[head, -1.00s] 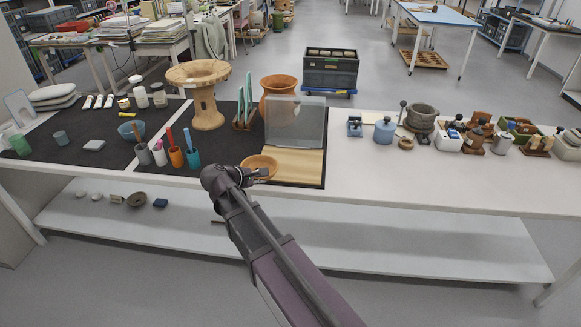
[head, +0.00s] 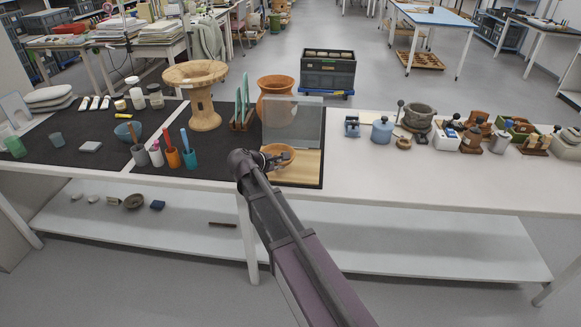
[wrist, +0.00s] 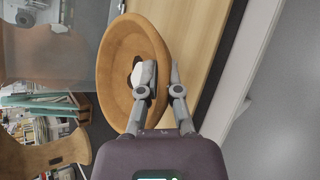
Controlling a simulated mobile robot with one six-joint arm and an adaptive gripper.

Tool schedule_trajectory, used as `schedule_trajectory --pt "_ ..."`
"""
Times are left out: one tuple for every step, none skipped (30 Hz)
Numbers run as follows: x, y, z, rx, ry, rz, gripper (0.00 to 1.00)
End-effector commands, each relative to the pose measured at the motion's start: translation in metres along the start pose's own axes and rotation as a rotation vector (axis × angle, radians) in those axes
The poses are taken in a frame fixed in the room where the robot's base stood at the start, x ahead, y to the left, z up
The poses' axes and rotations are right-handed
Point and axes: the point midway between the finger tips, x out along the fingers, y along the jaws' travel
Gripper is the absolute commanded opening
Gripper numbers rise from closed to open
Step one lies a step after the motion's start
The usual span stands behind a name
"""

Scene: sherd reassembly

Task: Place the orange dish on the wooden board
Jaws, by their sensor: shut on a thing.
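The orange dish (head: 279,152) is a shallow round bowl. It also shows in the wrist view (wrist: 112,58). My gripper (head: 268,160) is shut on the dish's near rim; in the wrist view my gripper (wrist: 160,75) has one finger inside the bowl and one outside the rim. The wooden board (head: 300,170) is a pale flat panel on the dark mat, and the dish is over its left part. The board also shows in the wrist view (wrist: 195,30). I cannot tell whether the dish touches the board.
A clear upright panel (head: 293,122) stands behind the board, with an orange vase (head: 276,95) beyond it. Cups with tools (head: 190,158) stand to the left. White tabletop (head: 390,180) to the right is free near the front edge.

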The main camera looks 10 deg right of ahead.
Motion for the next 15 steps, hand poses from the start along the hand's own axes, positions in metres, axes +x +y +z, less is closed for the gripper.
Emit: schedule_trajectory --pt "0.011 0.005 0.002 0.001 -0.002 -0.002 0.00" --pt "0.016 0.007 0.003 0.001 -0.002 -0.002 0.00" --pt "0.022 0.010 0.004 0.001 -0.001 -0.001 0.00" --pt "0.026 0.012 0.006 0.001 -0.001 -0.001 0.00" --pt "0.031 0.014 0.007 0.002 -0.002 -0.001 0.00" --pt "0.036 0.016 0.009 0.001 -0.002 -0.001 0.00" --pt "0.039 0.017 0.009 0.001 -0.002 -0.001 0.00" --pt "0.041 0.019 0.010 0.000 -0.001 -0.001 0.00" --pt "0.044 0.020 0.011 -0.001 -0.001 0.000 0.00" --pt "0.046 0.021 0.012 -0.001 -0.001 0.000 0.00" --pt "0.048 0.021 0.013 -0.001 -0.001 0.000 0.00" --pt "0.049 0.022 0.013 -0.001 0.000 0.001 0.00" --pt "0.050 0.022 0.013 -0.001 0.000 0.001 0.00" --pt "0.050 0.022 0.014 -0.001 0.000 0.001 0.00" --pt "0.050 0.022 0.014 -0.001 0.000 0.001 0.00"
